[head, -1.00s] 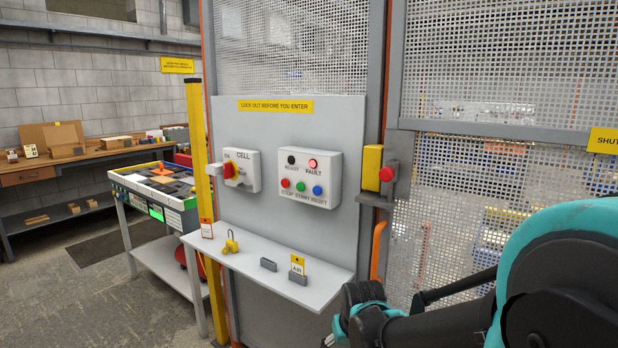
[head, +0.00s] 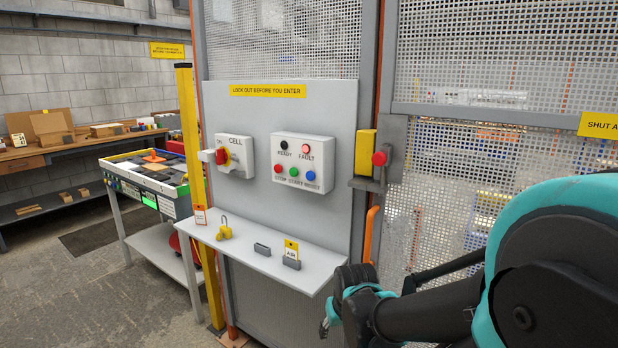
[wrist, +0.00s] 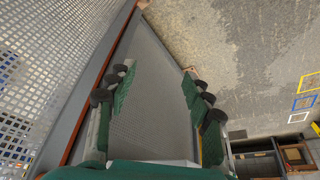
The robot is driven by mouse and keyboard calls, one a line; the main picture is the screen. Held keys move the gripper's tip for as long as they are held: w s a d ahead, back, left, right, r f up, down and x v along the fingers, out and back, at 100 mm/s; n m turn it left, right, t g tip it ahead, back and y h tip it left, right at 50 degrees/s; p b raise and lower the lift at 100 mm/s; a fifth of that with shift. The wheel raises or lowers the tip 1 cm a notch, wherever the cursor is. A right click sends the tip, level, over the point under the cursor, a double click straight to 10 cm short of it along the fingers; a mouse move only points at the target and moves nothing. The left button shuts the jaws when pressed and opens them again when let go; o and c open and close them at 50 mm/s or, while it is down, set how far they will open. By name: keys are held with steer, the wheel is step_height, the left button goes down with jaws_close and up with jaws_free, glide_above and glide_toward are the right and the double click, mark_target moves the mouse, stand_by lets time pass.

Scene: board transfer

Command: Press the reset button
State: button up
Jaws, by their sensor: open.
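The blue reset button (head: 310,176) is at the right end of the lower row on the white control box (head: 303,153). The green start button (head: 294,172) and red stop button (head: 279,169) sit to its left. Above them are a dark ready lamp (head: 284,144) and a lit red fault lamp (head: 305,149). My gripper (head: 326,325) is low in the head view, below and in front of the shelf, apart from the box. In the wrist view my gripper (wrist: 160,110) shows its two green-padded fingers spread, with nothing between them. The button is not in the wrist view.
A shelf (head: 262,262) below the panel holds a yellow padlock (head: 224,228), a small grey holder (head: 262,249) and a yellow tag (head: 291,249). A red-handled switch (head: 222,156) is left of the box. A yellow-and-grey gate lock (head: 366,152) with a red knob is to its right.

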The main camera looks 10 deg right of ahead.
jaws_close()
stand_by(1.4)
